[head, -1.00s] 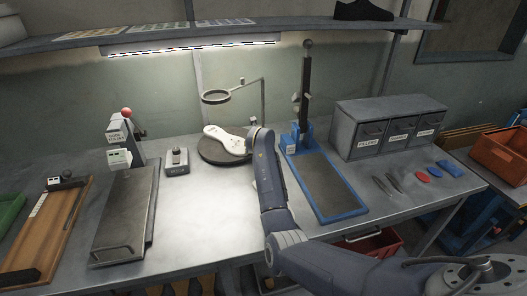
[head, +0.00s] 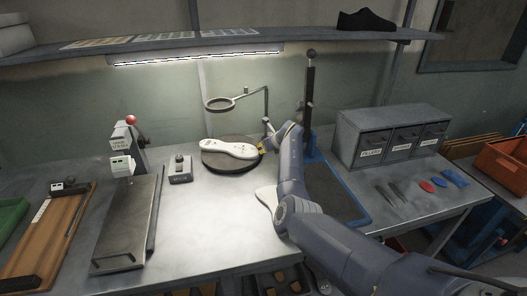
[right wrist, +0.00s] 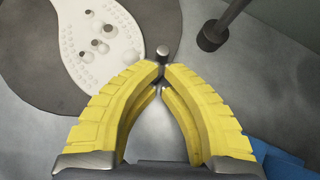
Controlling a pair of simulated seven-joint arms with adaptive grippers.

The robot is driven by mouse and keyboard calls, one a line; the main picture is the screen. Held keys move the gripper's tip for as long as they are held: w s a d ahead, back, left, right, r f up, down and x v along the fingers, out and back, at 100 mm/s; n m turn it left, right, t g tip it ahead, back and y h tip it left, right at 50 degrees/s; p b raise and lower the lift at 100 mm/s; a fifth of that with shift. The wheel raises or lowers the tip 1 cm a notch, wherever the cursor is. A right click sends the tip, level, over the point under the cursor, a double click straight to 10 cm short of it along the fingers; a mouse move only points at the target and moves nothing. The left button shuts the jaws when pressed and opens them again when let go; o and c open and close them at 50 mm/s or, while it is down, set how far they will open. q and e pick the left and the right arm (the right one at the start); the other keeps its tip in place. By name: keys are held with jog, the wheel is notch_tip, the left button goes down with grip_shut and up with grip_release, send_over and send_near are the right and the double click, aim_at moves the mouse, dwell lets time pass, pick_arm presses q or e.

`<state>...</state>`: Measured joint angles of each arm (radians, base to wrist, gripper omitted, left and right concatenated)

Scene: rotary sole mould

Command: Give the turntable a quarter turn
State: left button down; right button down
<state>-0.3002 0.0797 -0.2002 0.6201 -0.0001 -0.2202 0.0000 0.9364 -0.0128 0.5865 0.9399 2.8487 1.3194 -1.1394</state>
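The turntable (head: 238,168) is a dark round disc at the back middle of the bench. A white sole mould (head: 228,150) lies flat on it, its long axis nearly left to right in the head view. In the right wrist view, the turntable (right wrist: 35,90) and part of the mould (right wrist: 98,45) fill the upper left. A small upright peg (right wrist: 162,51) stands near the turntable's edge. My right gripper (head: 263,147) is at the turntable's right edge. Its yellow fingertips (right wrist: 162,72) close around the peg. My left gripper is out of view.
A magnifier stand (head: 266,105) rises behind the turntable. A blue-framed press (head: 345,195) and grey drawers (head: 390,140) stand to the right. A small grey device (head: 180,172) sits left of the turntable. The bench front (head: 205,220) is clear. A pale shape is partly hidden by my arm.

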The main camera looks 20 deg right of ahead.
jog(key=shift+w+d+n+y, duration=0.25)
jog(key=shift+w+n+y, duration=0.25)
jog(key=shift+w, duration=0.15)
jog(key=shift+f, duration=0.1)
jog(key=shift+d, duration=0.1)
dwell(0.3)
